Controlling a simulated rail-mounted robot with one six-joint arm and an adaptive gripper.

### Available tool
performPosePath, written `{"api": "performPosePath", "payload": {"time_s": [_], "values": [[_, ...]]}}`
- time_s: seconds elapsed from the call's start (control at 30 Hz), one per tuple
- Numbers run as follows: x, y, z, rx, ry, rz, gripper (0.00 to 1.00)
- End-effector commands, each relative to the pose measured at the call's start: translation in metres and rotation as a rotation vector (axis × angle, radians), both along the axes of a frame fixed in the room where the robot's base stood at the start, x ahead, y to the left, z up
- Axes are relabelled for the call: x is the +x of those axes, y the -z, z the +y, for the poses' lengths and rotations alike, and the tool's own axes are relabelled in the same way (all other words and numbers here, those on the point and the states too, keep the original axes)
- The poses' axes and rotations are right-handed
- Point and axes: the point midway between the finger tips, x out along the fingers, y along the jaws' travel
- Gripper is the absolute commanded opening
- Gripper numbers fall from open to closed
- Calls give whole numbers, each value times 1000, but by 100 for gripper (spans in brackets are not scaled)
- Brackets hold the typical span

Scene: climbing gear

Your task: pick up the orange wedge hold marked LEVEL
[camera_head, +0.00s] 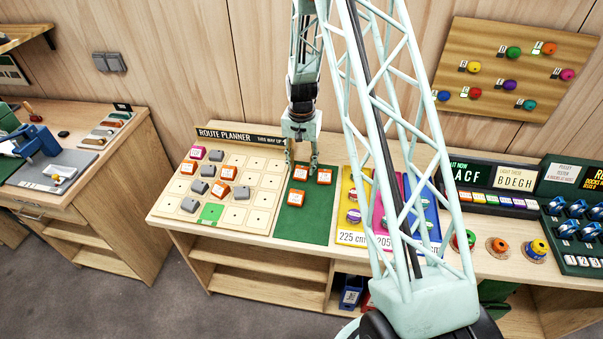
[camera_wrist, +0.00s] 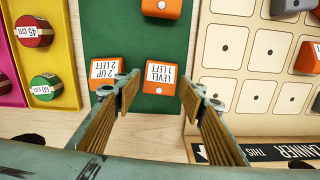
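The orange wedge hold marked LEVEL 1 LEFT (camera_wrist: 161,76) lies on the green mat (camera_wrist: 120,38); in the head view it is the back left hold (camera_head: 300,174) on that mat. My gripper (camera_head: 302,167) points down over the back of the mat. In the wrist view my gripper (camera_wrist: 162,94) is open, one finger to each side of the LEVEL hold's near end. I cannot tell the height gap or whether a finger touches it. The left finger in that view is close to the orange hold marked 2 UP 2 LEFT (camera_wrist: 104,71).
A third orange hold (camera_head: 296,198) lies toward the mat's front. The route planner board (camera_head: 262,188), with grey, orange and pink holds, is left of the mat. Its sign (camera_head: 240,136) stands behind. A yellow pad (camera_head: 347,188) with round holds is to the right.

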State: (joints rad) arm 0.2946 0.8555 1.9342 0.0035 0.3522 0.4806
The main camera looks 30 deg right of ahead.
Motion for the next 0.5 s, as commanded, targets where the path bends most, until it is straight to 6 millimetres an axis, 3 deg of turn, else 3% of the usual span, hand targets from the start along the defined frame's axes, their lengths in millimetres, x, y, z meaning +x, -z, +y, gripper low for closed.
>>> {"api": "performPosePath", "payload": {"time_s": [0.2,0.5], "values": [[0,17,0,0,0,0,38],[0,21,0,0,0,-1,38]]}}
